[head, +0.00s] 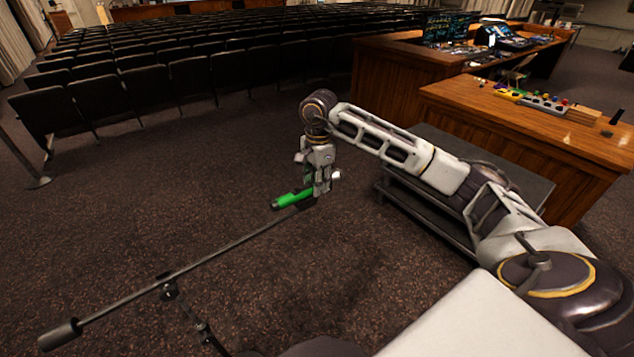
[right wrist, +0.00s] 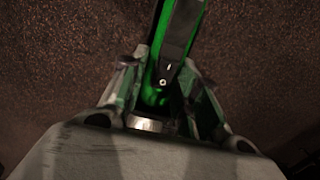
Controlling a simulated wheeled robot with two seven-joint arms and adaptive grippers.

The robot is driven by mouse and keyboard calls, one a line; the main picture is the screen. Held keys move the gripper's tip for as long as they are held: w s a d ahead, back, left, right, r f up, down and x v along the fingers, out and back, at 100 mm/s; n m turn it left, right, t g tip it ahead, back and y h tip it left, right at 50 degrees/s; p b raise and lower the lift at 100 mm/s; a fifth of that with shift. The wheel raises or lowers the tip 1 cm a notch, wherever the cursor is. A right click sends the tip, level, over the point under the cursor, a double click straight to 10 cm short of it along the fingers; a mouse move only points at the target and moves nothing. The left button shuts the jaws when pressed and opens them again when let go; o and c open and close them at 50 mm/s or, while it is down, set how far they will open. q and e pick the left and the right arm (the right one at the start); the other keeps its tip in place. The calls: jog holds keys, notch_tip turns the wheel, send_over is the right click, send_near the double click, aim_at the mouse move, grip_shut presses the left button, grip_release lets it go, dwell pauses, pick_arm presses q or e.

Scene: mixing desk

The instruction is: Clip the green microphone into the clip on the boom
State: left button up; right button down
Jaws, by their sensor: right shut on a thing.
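The green microphone (head: 291,199) is held at the boom's upper end, its green body pointing left. My right gripper (head: 320,192) is shut on it, fingers pointing down. In the right wrist view, the microphone (right wrist: 157,50) lies between the two fingers (right wrist: 161,88). A dark piece (right wrist: 182,32), which looks like the clip, lies along the microphone and hides part of it. I cannot tell whether the microphone is seated in it. The boom (head: 225,249) slants from lower left up to the microphone. My left gripper is not in view.
A black counterweight (head: 60,334) ends the boom at lower left, and a stand joint (head: 169,291) holds it. A wooden desk (head: 540,125) with coloured items and a dark low platform (head: 510,178) are at right. Seat rows (head: 190,75) fill the back. Carpet is clear around the boom.

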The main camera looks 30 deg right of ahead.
jog(key=shift+s+a+f, duration=0.2)
jog(key=shift+s+f, duration=0.05)
jog(key=shift+f, duration=0.35)
jog(key=c, duration=1)
grip_release()
jog(key=shift+w, duration=0.15)
jog(key=shift+r, duration=0.1)
jog(key=o, duration=0.6)
jog(key=shift+d, duration=0.15)
jog(key=shift+c, duration=0.2)
jog(key=shift+w, duration=0.1)
jog(key=shift+r, duration=0.25)
jog(key=shift+r+p, duration=1.85)
jog(key=shift+r, duration=1.55)
